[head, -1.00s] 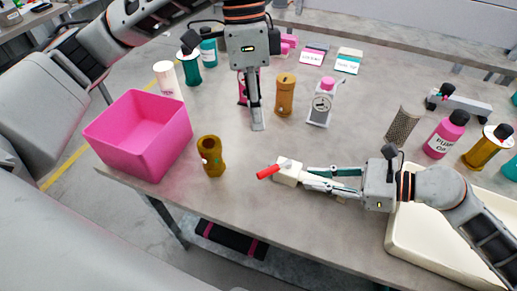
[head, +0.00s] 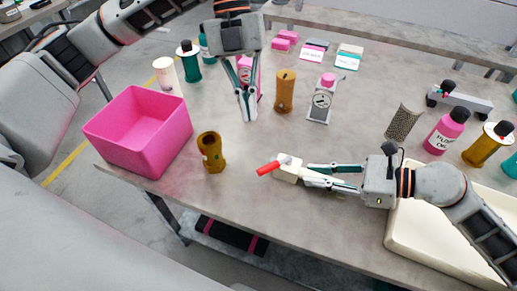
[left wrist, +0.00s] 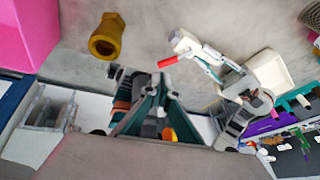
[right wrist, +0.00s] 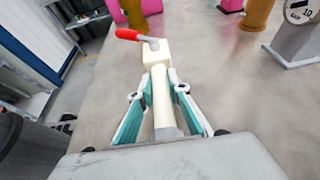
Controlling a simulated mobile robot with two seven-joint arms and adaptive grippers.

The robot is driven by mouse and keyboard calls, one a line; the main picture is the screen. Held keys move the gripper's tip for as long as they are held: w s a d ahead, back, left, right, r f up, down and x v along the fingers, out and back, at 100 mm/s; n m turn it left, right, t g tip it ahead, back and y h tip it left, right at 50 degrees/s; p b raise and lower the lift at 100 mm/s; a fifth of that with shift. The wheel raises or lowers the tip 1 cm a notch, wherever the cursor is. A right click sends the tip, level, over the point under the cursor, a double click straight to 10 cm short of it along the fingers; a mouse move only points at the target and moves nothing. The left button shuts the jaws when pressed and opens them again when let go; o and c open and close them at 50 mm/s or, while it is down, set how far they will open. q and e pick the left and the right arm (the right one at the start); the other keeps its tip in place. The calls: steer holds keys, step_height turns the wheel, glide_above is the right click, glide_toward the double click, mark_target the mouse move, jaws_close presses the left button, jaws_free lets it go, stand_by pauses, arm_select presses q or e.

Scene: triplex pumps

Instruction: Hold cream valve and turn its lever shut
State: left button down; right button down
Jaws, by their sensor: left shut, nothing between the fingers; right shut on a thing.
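The cream valve (head: 288,168) has a white block body and a red lever (head: 268,168) that sticks out to the left in the head view. My right gripper (head: 308,175) is shut on the valve's cream pipe and holds it over the front middle of the table. In the right wrist view the cream pipe (right wrist: 161,95) lies between the fingers, with the red lever (right wrist: 129,35) beyond, pointing left. My left gripper (head: 248,118) is shut and empty, pointing down, behind and to the left of the valve and apart from it. The valve (left wrist: 186,42) also shows in the left wrist view.
A pink bin (head: 140,135) and a brown-yellow hollow fitting (head: 210,152) stand to the left. An orange-brown cylinder (head: 285,91) and a grey gauge (head: 321,103) stand behind the valve. A cream tray (head: 420,240) is at front right. The table between the grippers is clear.

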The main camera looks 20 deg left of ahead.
arm_select(q)
steer(key=m, duration=0.3)
steer(key=m+g+h, duration=0.1)
steer(key=m+h, duration=0.2)
steer(key=m, duration=2.3)
glide_toward(274, 166)
steer(key=f, duration=0.2)
steer(key=a+f, duration=0.2)
steer(key=f, duration=0.1)
steer(key=shift+s+f, duration=0.15)
steer(key=shift+f, duration=0.15)
steer(key=shift+s+d+f, duration=0.1)
steer(key=shift+s+d, duration=0.6)
steer(key=shift+d, duration=0.2)
steer(key=shift+s+d+f, duration=0.1)
steer(key=shift+s+d, duration=0.25)
steer(key=shift+d, duration=0.15)
